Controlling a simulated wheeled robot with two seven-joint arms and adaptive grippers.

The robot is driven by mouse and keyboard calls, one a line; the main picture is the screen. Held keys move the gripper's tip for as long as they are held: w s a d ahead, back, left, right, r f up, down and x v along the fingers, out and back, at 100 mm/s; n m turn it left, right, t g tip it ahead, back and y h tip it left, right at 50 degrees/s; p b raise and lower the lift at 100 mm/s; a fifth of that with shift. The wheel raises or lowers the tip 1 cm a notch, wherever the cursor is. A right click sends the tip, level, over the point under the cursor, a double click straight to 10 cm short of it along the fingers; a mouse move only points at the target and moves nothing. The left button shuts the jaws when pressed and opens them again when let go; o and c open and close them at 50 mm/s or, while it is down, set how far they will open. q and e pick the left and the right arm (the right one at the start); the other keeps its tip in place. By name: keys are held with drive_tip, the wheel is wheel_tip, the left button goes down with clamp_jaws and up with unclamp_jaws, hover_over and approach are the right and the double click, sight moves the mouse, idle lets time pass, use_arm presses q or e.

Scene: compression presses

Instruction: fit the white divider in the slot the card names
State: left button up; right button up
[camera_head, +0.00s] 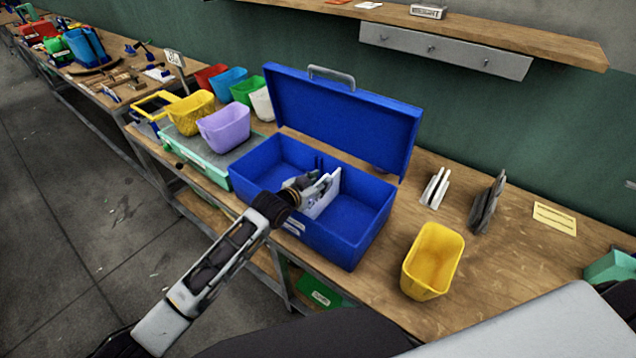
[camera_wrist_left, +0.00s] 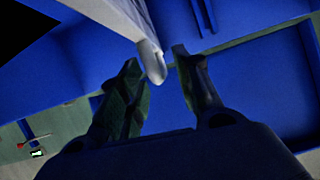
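The blue toolbox (camera_head: 385,193) stands on the bench with its lid raised. The white divider (camera_head: 327,197) stands roughly upright inside it, near the middle. It also shows as a pale panel at the top of the left wrist view (camera_wrist_left: 112,12). My left gripper (camera_head: 325,181) is over the box, close beside the divider. In the left wrist view its fingers (camera_wrist_left: 166,68) are apart, with the divider's end near the left fingertip; I cannot tell if they touch. The divider's lower edge and its slot are hidden. A cream card (camera_head: 554,218) lies at the right; its text is unreadable.
A yellow bin (camera_head: 433,260) stands right of the box. White upright pieces (camera_head: 435,187) and dark grey ones (camera_head: 487,204) stand behind it. Coloured bins, including a purple one (camera_head: 224,128), crowd the left. Bare bench lies between the yellow bin and card.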

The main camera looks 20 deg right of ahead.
use_arm(q)
drive_tip(key=shift+s+a+r, duration=0.1)
drive_tip(key=shift+a, duration=0.05)
drive_tip(key=shift+v, duration=5.8)
